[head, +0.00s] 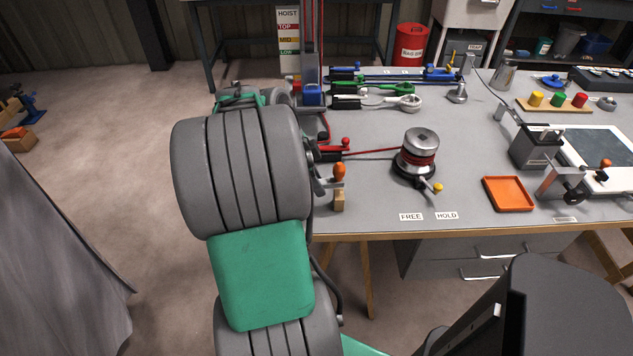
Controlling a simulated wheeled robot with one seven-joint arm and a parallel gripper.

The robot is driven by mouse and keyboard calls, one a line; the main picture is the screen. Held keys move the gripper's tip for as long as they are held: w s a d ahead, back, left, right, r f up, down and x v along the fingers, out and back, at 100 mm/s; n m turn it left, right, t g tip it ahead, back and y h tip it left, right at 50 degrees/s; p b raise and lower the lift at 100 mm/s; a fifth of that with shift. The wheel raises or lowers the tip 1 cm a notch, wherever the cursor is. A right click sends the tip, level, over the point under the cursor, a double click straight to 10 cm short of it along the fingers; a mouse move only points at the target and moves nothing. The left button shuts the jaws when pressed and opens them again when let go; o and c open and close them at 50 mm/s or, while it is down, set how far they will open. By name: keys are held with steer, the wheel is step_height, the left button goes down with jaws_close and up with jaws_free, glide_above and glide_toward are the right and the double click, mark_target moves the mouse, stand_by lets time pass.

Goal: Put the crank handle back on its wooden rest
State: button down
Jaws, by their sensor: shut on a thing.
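The crank handle shows its orange grip (339,172) and a short dark metal part beside my arm, near the table's left front corner. The wooden rest (339,202) is a small pale block just below the grip. I cannot tell whether the handle touches it. My gripper (317,181) is mostly hidden behind my own grey and green arm; only a dark edge shows beside the crank handle, and it is shut on it. The winch (420,142), a metal drum wound with red rope, stands to the right, with a yellow-knobbed lever at its base.
FREE (411,216) and HOLD (447,215) labels lie at the table's front edge. An orange tray (509,194) and a clamp device with an orange knob (606,163) are to the right. Red, white, green and blue levers line the left back. The tabletop between rest and winch is clear.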

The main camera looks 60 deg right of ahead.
steer(key=shift+f, duration=0.3)
stand_by(0.4)
steer(key=shift+f+b, duration=0.3)
steer(key=shift+b, duration=0.25)
steer(key=shift+f+b, duration=0.35)
steer(key=shift+b, duration=0.1)
stand_by(0.4)
steer(key=c, duration=0.8)
jaws_free()
steer(key=shift+o, duration=0.2)
steer(key=shift+r, duration=0.1)
steer(key=shift+r+p, duration=3.1)
steer(key=shift+r, duration=0.85)
